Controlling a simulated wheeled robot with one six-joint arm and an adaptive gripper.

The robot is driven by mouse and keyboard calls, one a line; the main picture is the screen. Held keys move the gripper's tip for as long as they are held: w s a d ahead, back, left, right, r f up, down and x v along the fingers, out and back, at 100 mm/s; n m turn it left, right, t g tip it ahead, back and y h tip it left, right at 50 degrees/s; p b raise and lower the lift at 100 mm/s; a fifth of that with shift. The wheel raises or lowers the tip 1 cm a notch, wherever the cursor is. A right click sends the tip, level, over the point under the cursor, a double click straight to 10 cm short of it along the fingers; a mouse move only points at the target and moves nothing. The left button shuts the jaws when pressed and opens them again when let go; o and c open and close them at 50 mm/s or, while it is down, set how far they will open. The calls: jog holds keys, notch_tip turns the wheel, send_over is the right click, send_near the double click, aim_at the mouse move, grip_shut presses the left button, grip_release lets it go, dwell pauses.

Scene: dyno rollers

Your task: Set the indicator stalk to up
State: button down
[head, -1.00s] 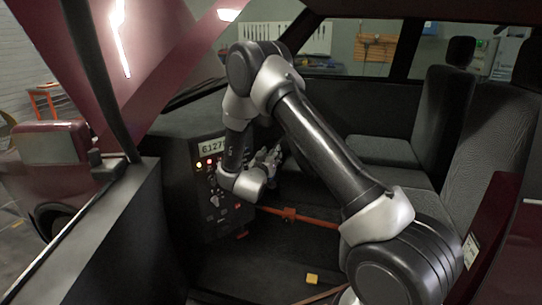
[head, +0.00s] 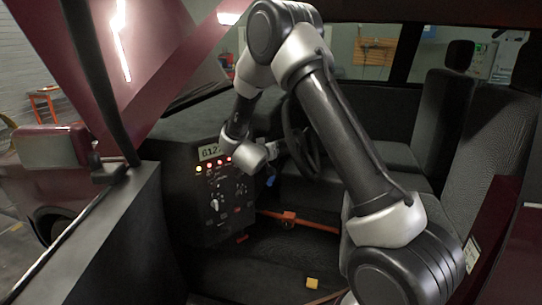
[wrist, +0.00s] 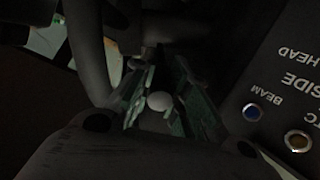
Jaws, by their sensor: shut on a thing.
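In the wrist view, the stalk's pale rounded end (wrist: 160,101) sits between the two fingers of my gripper (wrist: 157,106), which is shut on it. The rest of the stalk is dark and hard to make out. In the head view, my gripper (head: 281,148) is at the near side of the dark steering wheel (head: 300,138), just right of the instrument panel. The stalk is hidden there by my wrist, so I cannot tell its exact position.
The instrument panel (head: 222,205) has a number display, lit lamps and switches. My wrist covers part of the display. A blue item (head: 270,181) hangs below my gripper. An orange bar (head: 300,219) crosses below. A yellow block (head: 312,283) lies on the floor. Seats stand to the right.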

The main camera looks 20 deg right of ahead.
jog(key=shift+r, duration=0.2)
jog(key=c, duration=1.3)
grip_release()
jog(key=v, duration=1.2)
jog(key=shift+w, duration=0.1)
